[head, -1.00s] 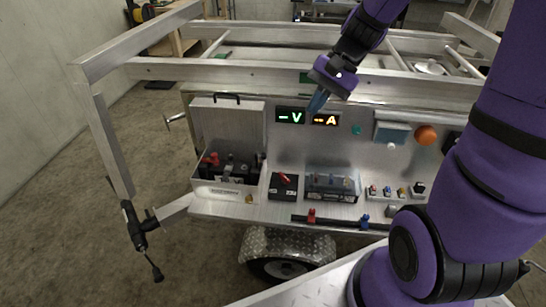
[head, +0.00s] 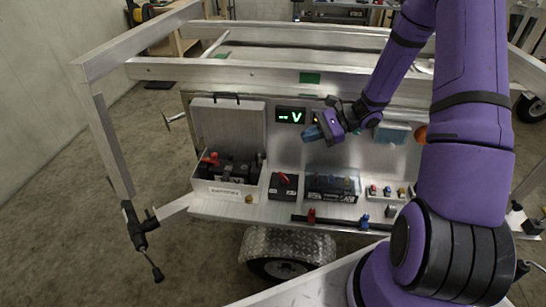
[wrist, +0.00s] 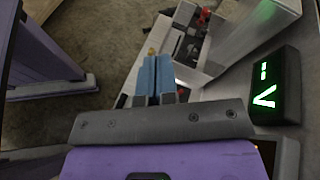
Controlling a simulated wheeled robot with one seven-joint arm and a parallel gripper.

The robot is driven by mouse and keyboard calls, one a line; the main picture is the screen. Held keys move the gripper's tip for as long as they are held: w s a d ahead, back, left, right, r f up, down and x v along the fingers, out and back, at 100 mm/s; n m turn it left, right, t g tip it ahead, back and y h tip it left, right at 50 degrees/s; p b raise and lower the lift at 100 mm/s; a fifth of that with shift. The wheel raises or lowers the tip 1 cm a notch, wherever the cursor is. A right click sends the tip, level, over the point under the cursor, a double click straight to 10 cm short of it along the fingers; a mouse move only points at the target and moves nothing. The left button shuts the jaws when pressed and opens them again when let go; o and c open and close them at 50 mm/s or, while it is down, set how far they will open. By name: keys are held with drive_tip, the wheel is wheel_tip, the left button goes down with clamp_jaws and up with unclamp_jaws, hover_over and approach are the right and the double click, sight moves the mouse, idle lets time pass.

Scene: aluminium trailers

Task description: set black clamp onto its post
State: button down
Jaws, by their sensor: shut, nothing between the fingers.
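My gripper (head: 312,134) has blue fingers, shut and empty. It hangs in front of the upright metal panel, just below the green "V" display, with its fingers pointing left. In the wrist view the two blue fingers (wrist: 158,76) lie side by side, pointing toward the open box. The open metal box (head: 222,191) stands at the left of the shelf with a battery inside. A red clamp (head: 210,158) shows at the box's left. Dark parts (head: 239,171) lie beside it inside; I cannot tell which is the black clamp, or make out its post.
A black box with a red switch (head: 283,186) and a clear-covered block (head: 332,188) stand right of the open box. The raised lid (head: 228,125) backs that box. Aluminium rails (head: 250,73) run above. A dark bar (head: 340,222) lines the shelf's front.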

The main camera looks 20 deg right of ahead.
drive_tip(key=w+d+f+m+t, duration=0.2)
drive_tip(key=d+f+m+t, duration=0.2)
drive_tip(key=f, duration=0.8)
drive_tip(key=m+t, duration=0.2)
drive_tip(key=m, duration=0.2)
drive_tip(key=shift+f+t, duration=0.2)
drive_tip(key=shift+t, duration=0.1)
drive_tip(key=x, duration=1.3)
drive_tip(key=shift+w+a, duration=0.2)
drive_tip(key=shift+a, duration=0.2)
